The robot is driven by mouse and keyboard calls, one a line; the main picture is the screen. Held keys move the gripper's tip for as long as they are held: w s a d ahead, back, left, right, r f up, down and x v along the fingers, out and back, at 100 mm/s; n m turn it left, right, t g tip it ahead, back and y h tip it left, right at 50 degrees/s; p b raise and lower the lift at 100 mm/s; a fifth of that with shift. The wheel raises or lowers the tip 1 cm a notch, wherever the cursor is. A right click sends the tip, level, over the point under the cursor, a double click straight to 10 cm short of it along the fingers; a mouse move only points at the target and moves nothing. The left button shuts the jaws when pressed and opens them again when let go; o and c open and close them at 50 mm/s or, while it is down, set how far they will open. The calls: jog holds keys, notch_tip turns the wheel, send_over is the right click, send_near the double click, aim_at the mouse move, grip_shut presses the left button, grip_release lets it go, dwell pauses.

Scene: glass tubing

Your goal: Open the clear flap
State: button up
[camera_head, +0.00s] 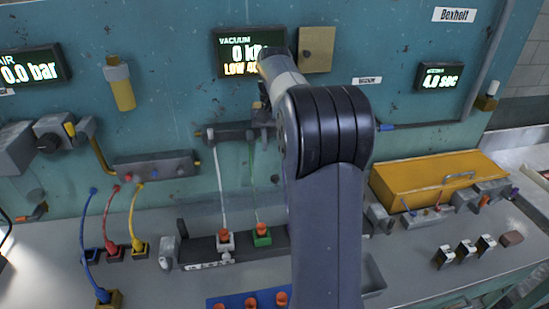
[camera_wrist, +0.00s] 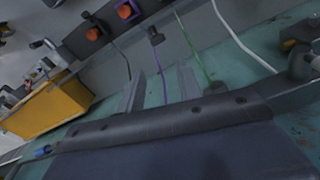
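I cannot pick out a clear flap in either view; my arm covers the middle of the panel in the head view. My gripper (camera_wrist: 162,82) shows in the wrist view with its two grey fingers apart and nothing seen between them except the background. A thin purple tube (camera_wrist: 161,78) passes behind the gap, at a distance I cannot tell. In the head view my gripper is hidden behind my arm. A tan plate (camera_head: 317,48) with a small dark spot sits on the teal panel, right of the vacuum display (camera_head: 249,52).
A yellow box (camera_head: 438,185) stands on the bench at right and also shows in the wrist view (camera_wrist: 45,108). White (camera_head: 219,185) and green (camera_head: 254,188) tubes hang from a grey manifold (camera_head: 228,133). Blue, red and yellow cables (camera_head: 139,215) hang at left.

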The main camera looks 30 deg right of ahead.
jog(key=m, duration=0.2)
jog(key=p, duration=0.2)
send_near(275, 191)
jog(key=w+f, duration=0.1)
jog(key=f, duration=0.1)
jog(key=d+f, duration=0.1)
jog(key=f, duration=0.1)
jog(key=w+f, duration=0.1)
jog(key=f, duration=0.1)
jog(key=shift+w+d, duration=0.15)
jog(key=shift+w, duration=0.15)
grip_shut()
